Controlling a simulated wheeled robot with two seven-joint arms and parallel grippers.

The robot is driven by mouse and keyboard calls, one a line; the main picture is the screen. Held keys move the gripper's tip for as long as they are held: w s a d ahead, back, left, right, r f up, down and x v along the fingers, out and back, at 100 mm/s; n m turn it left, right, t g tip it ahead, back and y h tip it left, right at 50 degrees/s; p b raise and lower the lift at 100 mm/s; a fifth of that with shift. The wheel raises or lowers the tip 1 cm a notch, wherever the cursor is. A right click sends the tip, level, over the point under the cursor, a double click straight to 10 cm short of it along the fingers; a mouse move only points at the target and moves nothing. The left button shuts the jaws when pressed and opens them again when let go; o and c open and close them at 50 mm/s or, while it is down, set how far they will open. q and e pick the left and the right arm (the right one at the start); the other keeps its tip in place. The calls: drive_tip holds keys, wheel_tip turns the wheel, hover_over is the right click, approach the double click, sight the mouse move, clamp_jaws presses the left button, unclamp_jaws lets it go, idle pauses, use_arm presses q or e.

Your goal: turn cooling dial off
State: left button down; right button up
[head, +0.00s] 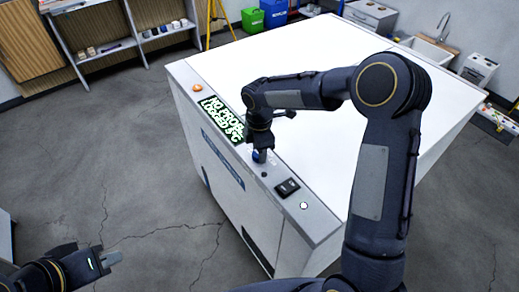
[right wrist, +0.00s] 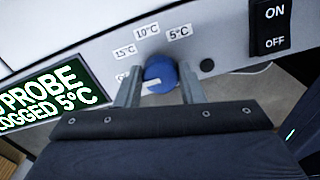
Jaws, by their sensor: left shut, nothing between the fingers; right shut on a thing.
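The cooling dial (right wrist: 160,72) is a round blue knob on the front panel of a white cabinet; it shows small in the head view (head: 258,156). A white mark on it lies roughly level, towards its lower left. Labels 5°C, 10°C and 15°C (right wrist: 124,51) arc around it, and another label (right wrist: 122,77) at left is partly hidden by a finger. My right gripper (right wrist: 160,93) is shut on the dial, one finger on each side; it comes down from above in the head view (head: 262,152). My left gripper (head: 116,257) is shut and empty at the lower left, away from the cabinet.
A green-lettered display (head: 222,118) reading "NO PROBE LOGGED 5°C" and an orange button (head: 197,88) lie along the panel. An ON/OFF switch (head: 287,187) sits on the dial's other side. The white cabinet top (head: 300,60) is bare.

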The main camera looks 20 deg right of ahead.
drive_tip(key=o, duration=1)
wheel_tip(320, 180, up, 8)
drive_tip(key=shift+f+b, duration=0.2)
drive_tip(key=shift+b, duration=0.25)
drive_tip(key=shift+r, duration=0.15)
